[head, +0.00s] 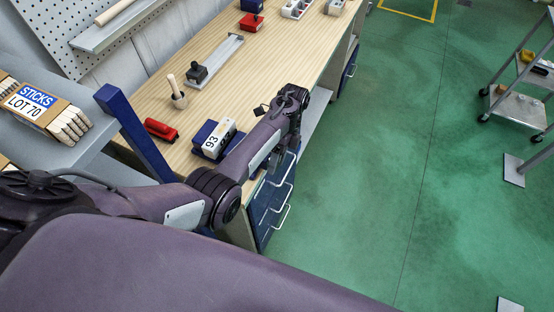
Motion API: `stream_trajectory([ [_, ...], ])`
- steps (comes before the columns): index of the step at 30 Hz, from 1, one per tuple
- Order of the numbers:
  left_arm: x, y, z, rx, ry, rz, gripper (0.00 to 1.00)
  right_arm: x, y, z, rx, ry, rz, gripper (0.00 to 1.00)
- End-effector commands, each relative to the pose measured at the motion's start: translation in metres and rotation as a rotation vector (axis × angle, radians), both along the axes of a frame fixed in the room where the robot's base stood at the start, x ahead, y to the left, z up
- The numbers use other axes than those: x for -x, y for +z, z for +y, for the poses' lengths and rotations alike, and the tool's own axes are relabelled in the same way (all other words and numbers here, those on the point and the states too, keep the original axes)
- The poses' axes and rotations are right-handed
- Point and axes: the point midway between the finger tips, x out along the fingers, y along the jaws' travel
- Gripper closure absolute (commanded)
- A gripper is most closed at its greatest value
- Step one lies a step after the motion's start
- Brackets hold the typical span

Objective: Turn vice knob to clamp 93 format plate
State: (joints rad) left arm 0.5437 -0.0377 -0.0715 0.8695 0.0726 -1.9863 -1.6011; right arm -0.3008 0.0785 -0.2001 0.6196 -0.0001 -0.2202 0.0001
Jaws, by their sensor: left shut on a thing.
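A blue vice (202,133) stands on the wooden workbench (150,95) near its front edge. A white plate marked 93 (219,137) sits upright in it, against my left forearm in the picture. My left arm comes in from the left and crosses in front of the vice. My left gripper (262,110) is by the bench's front edge, right of the plate; only a small dark part shows behind the forearm. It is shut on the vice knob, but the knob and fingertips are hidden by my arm. My right gripper is out of view.
A red tool (161,130), a wooden-handled stamp (178,93), and a metal rail with a black block (197,73) lie on the bench. Boxed sticks (40,108) sit on a grey shelf at left. Blue drawers (268,208) are below the bench; green floor lies right.

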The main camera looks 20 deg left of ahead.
Motion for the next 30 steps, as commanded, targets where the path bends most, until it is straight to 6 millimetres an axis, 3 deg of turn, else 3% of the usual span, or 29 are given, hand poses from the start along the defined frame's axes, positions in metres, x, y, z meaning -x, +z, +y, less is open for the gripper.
stream_trajectory([
  [18, 0.0006, -0.0015, -0.0008, 0.000, -0.001, 0.051, 0.71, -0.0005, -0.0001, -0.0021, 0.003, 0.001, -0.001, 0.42],
  [19, 0.0006, -0.0015, -0.0009, 0.000, -0.001, 0.051, 0.47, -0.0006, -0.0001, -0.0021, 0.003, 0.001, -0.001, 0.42],
  [23, 0.0005, -0.0013, -0.0007, 0.000, 0.000, 0.050, 0.30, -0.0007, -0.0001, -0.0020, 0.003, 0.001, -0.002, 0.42],
  [24, 0.0004, -0.0012, -0.0006, 0.000, 0.000, 0.050, 0.27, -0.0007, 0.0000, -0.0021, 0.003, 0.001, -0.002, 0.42],
  [30, 0.0000, -0.0007, -0.0003, -0.001, 0.001, 0.049, 0.27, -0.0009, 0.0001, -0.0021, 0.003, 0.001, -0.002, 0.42],
])
